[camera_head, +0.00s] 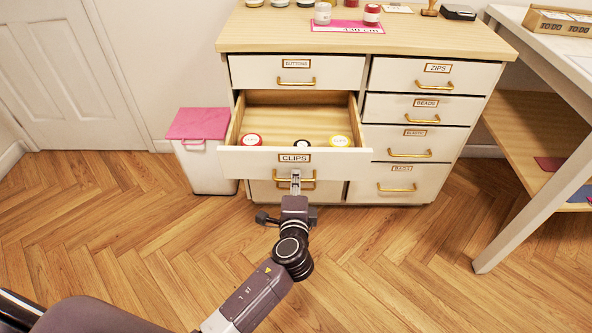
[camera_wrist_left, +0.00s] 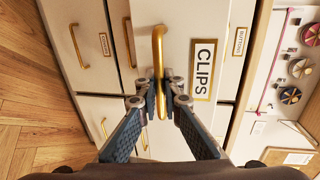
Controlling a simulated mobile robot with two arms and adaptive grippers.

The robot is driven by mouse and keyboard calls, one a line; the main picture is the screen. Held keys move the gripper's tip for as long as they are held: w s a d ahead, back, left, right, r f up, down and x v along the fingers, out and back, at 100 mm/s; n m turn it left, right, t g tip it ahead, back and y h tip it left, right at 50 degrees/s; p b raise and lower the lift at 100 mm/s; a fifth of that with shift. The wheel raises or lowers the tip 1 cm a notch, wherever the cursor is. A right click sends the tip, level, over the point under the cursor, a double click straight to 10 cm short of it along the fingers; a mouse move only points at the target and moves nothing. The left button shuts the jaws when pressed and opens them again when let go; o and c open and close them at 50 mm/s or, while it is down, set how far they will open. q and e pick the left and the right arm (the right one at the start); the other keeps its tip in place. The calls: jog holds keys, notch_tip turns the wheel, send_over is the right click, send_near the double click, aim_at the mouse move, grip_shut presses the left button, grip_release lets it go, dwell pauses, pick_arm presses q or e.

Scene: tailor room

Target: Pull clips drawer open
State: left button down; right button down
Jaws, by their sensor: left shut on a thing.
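The clips drawer (camera_head: 240,160) is pulled well out of the dresser in the head view, with its label "CLIPS" on the front. Inside its front part lie a red-lidded tin (camera_head: 252,140), a dark tin (camera_head: 302,145) and a yellow-lidded tin (camera_head: 340,141). My left gripper (camera_head: 296,178) is at the drawer front below the label. In the left wrist view the left gripper (camera_wrist_left: 160,92) is shut on the drawer's brass handle (camera_wrist_left: 158,50), beside the label (camera_wrist_left: 204,69). My right gripper is not in view.
The dresser (camera_head: 230,35) has other shut drawers, such as the buttons drawer (camera_head: 335,72) above and the zips drawer (camera_head: 400,75) at right. A white bin with a pink lid (camera_head: 200,124) stands at left. A white table leg (camera_head: 520,215) is at right. The wooden floor (camera_head: 400,270) in front is clear.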

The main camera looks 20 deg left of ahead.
pick_arm(q)
jog(key=shift+f+v, duration=0.2)
jog(key=shift+v, duration=0.85)
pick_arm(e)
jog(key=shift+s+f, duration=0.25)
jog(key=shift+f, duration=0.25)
pick_arm(q)
jog(key=c, duration=2.4)
grip_release()
jog(key=v, duration=1.2)
jog(key=shift+d, duration=0.1)
